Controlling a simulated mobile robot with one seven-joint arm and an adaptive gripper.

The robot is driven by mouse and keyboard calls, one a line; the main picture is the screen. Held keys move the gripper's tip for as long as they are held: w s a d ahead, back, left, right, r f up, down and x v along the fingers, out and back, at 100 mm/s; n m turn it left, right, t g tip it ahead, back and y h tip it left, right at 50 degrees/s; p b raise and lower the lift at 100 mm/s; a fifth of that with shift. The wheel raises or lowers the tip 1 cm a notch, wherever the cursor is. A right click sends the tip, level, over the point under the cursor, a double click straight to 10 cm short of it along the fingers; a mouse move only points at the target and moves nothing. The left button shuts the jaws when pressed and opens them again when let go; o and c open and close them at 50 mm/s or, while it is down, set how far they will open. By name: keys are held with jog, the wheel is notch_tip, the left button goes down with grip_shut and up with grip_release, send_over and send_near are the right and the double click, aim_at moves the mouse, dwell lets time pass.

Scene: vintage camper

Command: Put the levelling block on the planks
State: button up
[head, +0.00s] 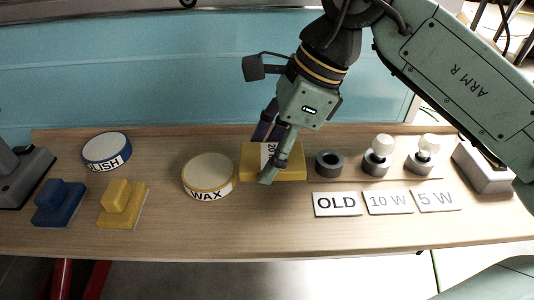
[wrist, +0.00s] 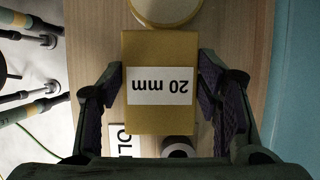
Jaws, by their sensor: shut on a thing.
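The levelling block is a yellow slab (head: 291,171) with a white label reading "20 mm"; in the wrist view the block (wrist: 160,115) fills the middle. My gripper (head: 268,160) has one finger on each long side of it and is shut on it; the fingers (wrist: 160,90) also show in the wrist view. The block is at or just above the wooden bench top, between the WAX tin and a dark ring; I cannot tell whether it touches the wood. I see no planks apart from this wooden top (head: 255,225).
The WAX tin (head: 208,172) is close left of the block, the dark ring (head: 329,163) close right. Blue (head: 59,203) and yellow (head: 122,204) handled blocks and another tin (head: 106,151) stand left. Bulbs in sockets (head: 377,157) and label cards (head: 337,204) are right. The front middle is clear.

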aim_at(275, 143)
jog(key=shift+w+f, duration=0.1)
jog(key=shift+w, duration=1)
jog(key=f, duration=0.3)
jog(key=shift+w+a+b, duration=0.1)
jog(key=shift+w+b, duration=0.25)
jog(key=shift+b, duration=0.05)
jog(key=shift+f, duration=0.3)
jog(key=shift+f+b, duration=0.3)
jog(key=shift+f, duration=0.05)
jog(key=o, duration=1.3)
jog(key=shift+c, duration=0.2)
